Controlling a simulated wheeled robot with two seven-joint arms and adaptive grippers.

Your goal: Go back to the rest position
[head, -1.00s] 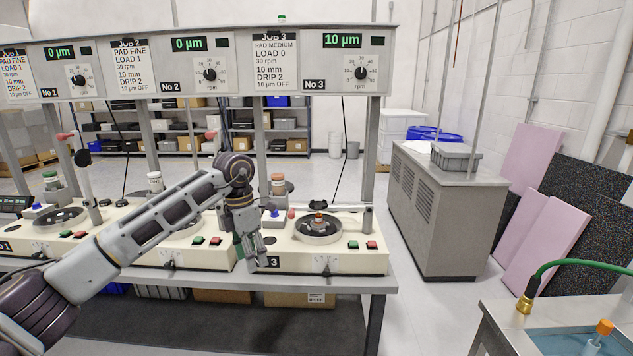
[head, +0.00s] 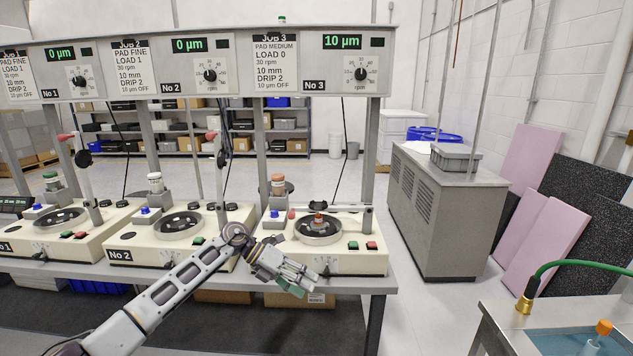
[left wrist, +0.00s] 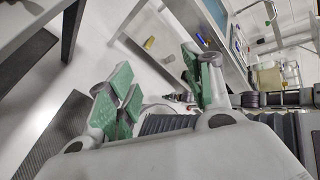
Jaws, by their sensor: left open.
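My left gripper (head: 303,282) is in the head view, in front of the front edge of the bench at machine No 3 (head: 340,262). Its arm comes in from the lower left. It is open and empty. In the left wrist view its green-padded fingers (left wrist: 160,92) stand apart with nothing between them, and floor shows behind. My right gripper is in neither the head view nor, as far as I can tell, the left wrist view.
Polishing machines No 1 (head: 40,240) and No 2 (head: 140,251) stand on the same bench (head: 345,284). A grey cabinet (head: 435,225) stands to the right. A steel basin table (head: 510,325) with a green hose (head: 575,263) is at the lower right. Floor between them is clear.

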